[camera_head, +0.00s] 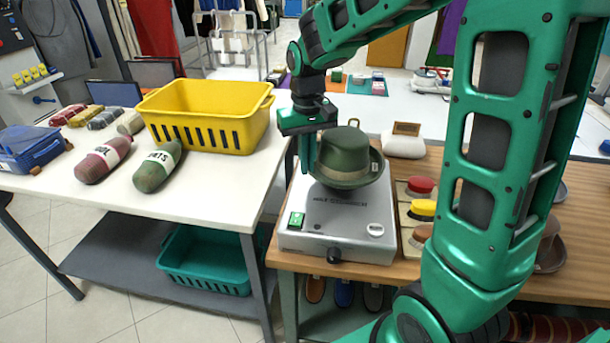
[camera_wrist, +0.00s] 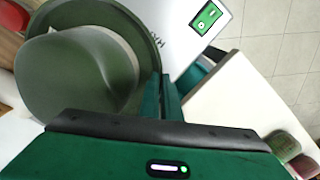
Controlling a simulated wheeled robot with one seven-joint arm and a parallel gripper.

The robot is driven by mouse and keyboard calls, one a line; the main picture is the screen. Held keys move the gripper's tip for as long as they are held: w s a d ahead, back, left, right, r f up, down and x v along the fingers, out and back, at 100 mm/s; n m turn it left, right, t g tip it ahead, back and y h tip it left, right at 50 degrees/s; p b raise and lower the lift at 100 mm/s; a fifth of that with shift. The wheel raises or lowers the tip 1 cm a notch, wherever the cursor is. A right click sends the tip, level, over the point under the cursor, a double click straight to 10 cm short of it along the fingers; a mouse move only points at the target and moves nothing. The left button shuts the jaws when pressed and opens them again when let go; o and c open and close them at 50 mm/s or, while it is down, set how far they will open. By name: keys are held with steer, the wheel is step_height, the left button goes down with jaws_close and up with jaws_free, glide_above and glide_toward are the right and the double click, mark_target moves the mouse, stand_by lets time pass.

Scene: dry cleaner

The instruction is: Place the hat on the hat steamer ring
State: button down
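The dark green hat (camera_head: 345,152), with a paler band, is above the grey hat steamer (camera_head: 337,222), crown up and brim tilted, its right side higher. The steamer's ring is hidden under the hat, so I cannot tell whether they touch. My gripper (camera_head: 308,165) points down at the hat's left side, its two fingers close together at the brim edge. In the wrist view, the hat (camera_wrist: 75,75) fills the left side, and its brim reaches the narrow fingers (camera_wrist: 160,85), which appear closed on it. The steamer's green switch panel (camera_wrist: 206,17) shows beyond.
Brushes with red and yellow backs (camera_head: 421,209) lie right of the steamer on the wooden counter (camera_head: 400,272). A white rounded item (camera_head: 404,146) sits behind.

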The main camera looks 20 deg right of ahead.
mark_target(352, 146)
steer(key=shift+d+f, duration=0.15)
steer(key=shift+f, duration=1.9)
steer(key=shift+f, duration=0.1)
steer(key=c, duration=2)
jaws_free()
step_height(352, 146, up, 12)
steer(key=shift+w+r, duration=0.1)
steer(key=shift+m, duration=0.9)
steer(key=s+d, duration=0.3)
steer(key=s, duration=0.1)
steer(key=s+d, duration=0.4)
steer(key=shift+f, duration=0.2)
steer(key=s+d+f+m, duration=0.2)
steer(key=s+d+f, duration=0.1)
steer(key=s, duration=0.6)
steer(key=s+d+f+m, duration=0.1)
steer(key=s+d+f, duration=0.1)
steer(key=s, duration=0.8)
steer(key=shift+s+d+f+m, duration=0.25)
steer(key=shift+d+f+m, duration=0.15)
steer(key=shift+d, duration=0.35)
